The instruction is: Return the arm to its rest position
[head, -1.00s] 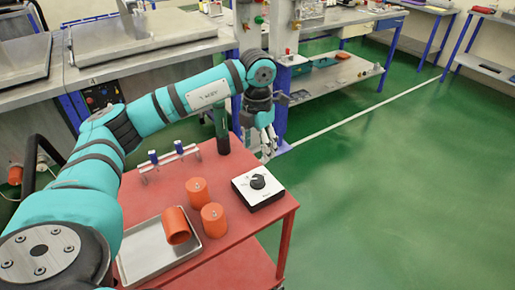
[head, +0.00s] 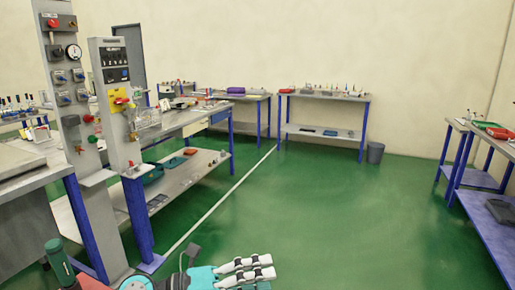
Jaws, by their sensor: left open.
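My left gripper (head: 270,266) shows at the bottom edge, left of the middle, with its pale fingers pointing right. It is open, and nothing shows between the fingers. My right gripper is not in view.
A dark green cylinder (head: 60,262) and a corner of the red cart (head: 92,283) show at the lower left. Control columns (head: 114,100) and a long bench (head: 190,122) stand at left. Tables line the back and right. The green floor (head: 330,220) is clear.

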